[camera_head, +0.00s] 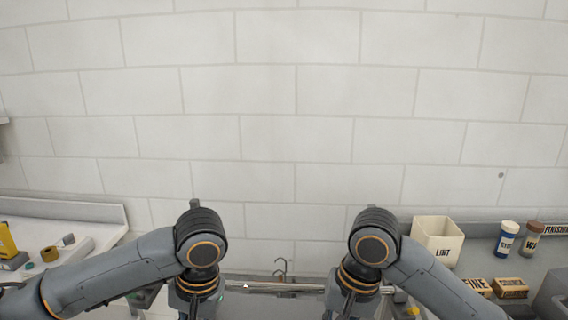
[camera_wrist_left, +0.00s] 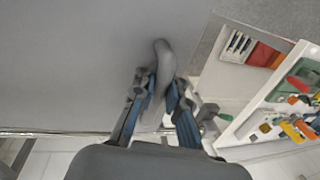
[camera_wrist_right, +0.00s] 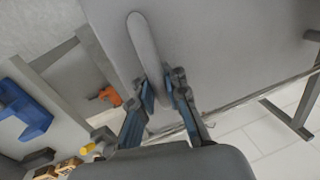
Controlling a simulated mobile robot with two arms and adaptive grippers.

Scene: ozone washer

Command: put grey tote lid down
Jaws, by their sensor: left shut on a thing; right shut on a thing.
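The grey tote lid (camera_wrist_left: 80,60) fills the left of the left wrist view as a broad flat grey surface. It also shows in the right wrist view (camera_wrist_right: 230,45). My left gripper (camera_wrist_left: 160,85) is shut on a rounded grey handle at the lid's side. My right gripper (camera_wrist_right: 163,82) is shut on a similar long grey handle (camera_wrist_right: 142,38). In the head view both arms reach down side by side, and the gripper fingers and the lid's face are hidden or out of frame. I cannot tell whether the lid rests on anything.
A white LINT bin (camera_head: 437,240), two jars (camera_head: 507,238) and small boxes (camera_head: 510,287) stand on the right counter. The left counter (camera_head: 100,218) holds small items. A tool board (camera_wrist_left: 285,110) and an orange tool (camera_wrist_right: 110,95) lie near the lid. A tiled wall is ahead.

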